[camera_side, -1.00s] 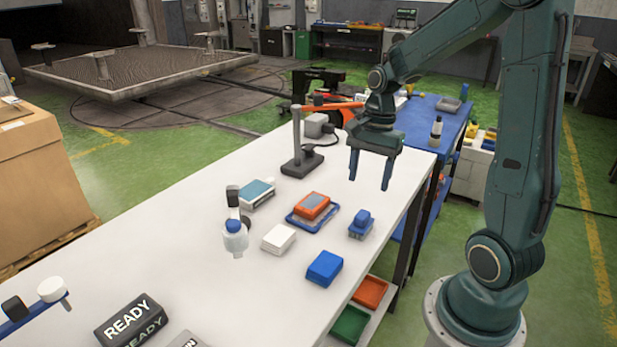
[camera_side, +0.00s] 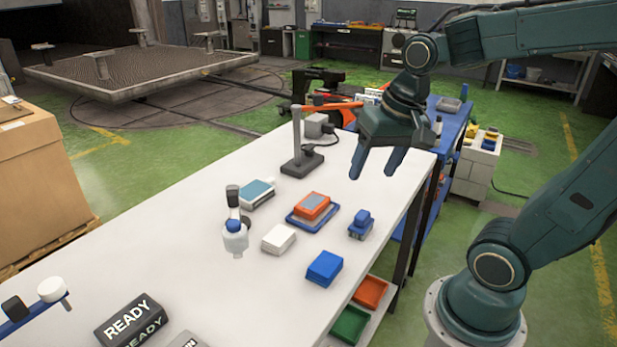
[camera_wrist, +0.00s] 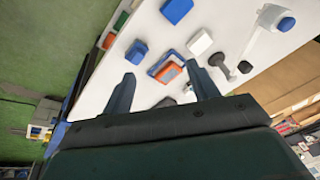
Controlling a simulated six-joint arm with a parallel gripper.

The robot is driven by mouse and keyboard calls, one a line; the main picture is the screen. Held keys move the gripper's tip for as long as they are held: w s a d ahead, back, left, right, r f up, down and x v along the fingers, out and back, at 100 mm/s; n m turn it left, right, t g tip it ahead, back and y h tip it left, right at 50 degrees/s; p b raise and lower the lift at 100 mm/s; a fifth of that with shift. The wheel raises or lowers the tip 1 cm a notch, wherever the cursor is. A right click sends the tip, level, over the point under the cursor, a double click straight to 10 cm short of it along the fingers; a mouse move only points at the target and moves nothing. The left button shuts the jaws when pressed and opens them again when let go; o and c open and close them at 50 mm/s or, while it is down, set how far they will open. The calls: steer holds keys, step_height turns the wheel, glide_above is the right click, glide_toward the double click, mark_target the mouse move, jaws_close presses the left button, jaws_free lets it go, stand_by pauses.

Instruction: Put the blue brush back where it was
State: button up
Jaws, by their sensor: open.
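A small blue brush-like block with a raised grip, which I take for the blue brush (camera_side: 361,225), stands on the white table near its right edge. In the wrist view it (camera_wrist: 136,52) shows beyond the left finger. An orange block (camera_side: 313,205) rests on a blue tray (camera_side: 298,222) just left of it. A plain blue block (camera_side: 324,268) lies nearer the front. My gripper (camera_side: 373,174) is open and empty. It hangs above the table behind the brush, apart from everything. In the wrist view its fingers (camera_wrist: 160,71) point toward the tray.
A white block (camera_side: 278,239), a white bottle with a blue cap (camera_side: 235,240) and a teal-topped box (camera_side: 257,194) stand left of the tray. The front left of the table holds a READY sign (camera_side: 128,320).

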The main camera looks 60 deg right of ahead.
steer(key=s+a+r+n+t, duration=0.2)
steer(key=s+a+n, duration=0.2)
steer(key=n, duration=0.3)
steer(key=shift+s, duration=0.7)
